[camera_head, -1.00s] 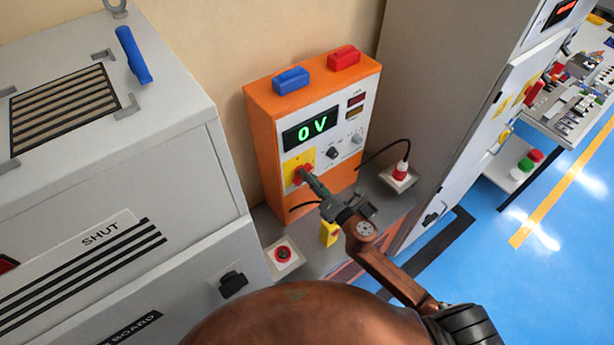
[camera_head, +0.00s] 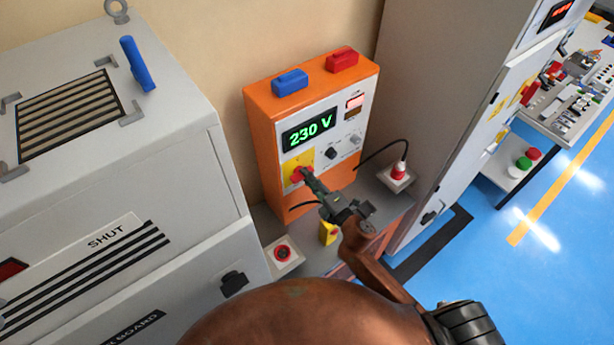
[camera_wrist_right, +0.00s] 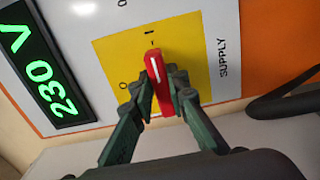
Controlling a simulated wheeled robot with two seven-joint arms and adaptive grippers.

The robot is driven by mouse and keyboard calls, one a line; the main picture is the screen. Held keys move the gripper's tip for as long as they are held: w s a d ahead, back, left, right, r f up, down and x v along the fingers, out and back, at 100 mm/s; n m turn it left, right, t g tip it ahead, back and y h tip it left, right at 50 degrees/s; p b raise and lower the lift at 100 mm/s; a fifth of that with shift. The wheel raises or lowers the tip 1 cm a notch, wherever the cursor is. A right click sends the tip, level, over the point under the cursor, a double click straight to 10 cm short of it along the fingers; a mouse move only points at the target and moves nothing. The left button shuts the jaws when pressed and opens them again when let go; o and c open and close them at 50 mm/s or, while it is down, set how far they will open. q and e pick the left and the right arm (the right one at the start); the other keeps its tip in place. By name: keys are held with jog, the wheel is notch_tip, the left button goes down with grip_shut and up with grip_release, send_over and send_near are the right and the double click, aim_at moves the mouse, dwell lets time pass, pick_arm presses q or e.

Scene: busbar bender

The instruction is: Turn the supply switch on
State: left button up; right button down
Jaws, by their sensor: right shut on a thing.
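The orange supply unit (camera_head: 262,130) stands on a grey bench, and its display (camera_head: 309,130) reads 230 V in green. The red supply switch (camera_head: 300,174) sits on a yellow plate on its front. In the right wrist view the red switch knob (camera_wrist_right: 158,82) has its white line pointing toward the "I" mark on the yellow plate (camera_wrist_right: 118,60), beside the word SUPPLY. My right gripper (camera_head: 310,180) is shut on the knob, with a dark green finger on each side in the wrist view (camera_wrist_right: 160,98). My left gripper is not in view.
A grey cabinet marked SHUT (camera_head: 190,150) stands at the left. A tall grey cabinet (camera_head: 430,80) stands at the right. Blue floor lies at the right.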

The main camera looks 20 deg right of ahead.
dwell(0.5)
jog(key=c, duration=1.9)
grip_release()
jog(key=v, duration=1.2)
jog(key=shift+d, duration=0.1)
